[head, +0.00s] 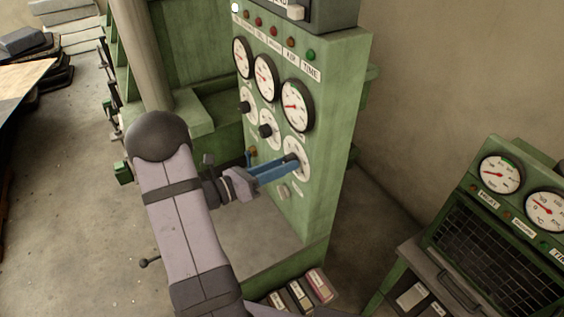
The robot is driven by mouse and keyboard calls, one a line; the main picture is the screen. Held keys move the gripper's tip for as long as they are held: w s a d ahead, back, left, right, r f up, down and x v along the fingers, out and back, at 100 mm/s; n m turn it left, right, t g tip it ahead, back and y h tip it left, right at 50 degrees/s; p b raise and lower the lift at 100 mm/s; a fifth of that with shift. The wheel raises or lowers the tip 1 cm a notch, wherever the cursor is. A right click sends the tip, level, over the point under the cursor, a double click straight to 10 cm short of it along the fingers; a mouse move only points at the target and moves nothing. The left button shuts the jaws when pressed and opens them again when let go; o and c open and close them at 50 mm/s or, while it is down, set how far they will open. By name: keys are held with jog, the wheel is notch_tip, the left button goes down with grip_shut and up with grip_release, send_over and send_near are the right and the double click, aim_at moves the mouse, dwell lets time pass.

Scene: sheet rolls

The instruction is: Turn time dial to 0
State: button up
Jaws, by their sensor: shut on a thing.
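The time dial (302,152) is the lowest right knob with a pale round scale on the green control panel, in the column under the TIME label (311,73). My gripper (290,160) has blue fingers that reach the panel from the left and are shut on the dial's dark knob. The fingers hide most of the knob, and I cannot read its setting. The gauge (296,105) above it has a white face and a red needle.
Two more dark knobs, one (266,131) beside the time dial and another (245,107) farther left, sit close to my gripper. A second green console (500,220) stands at the right. Small boxes (300,294) lie at the panel's foot.

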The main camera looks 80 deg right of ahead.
dwell(0.5)
jog(key=o, duration=1)
jog(key=shift+o, duration=0.2)
jog(key=b+v, duration=0.4)
jog(key=v, duration=0.3)
jog(key=shift+w+a, duration=0.1)
jog(key=shift+a, duration=0.05)
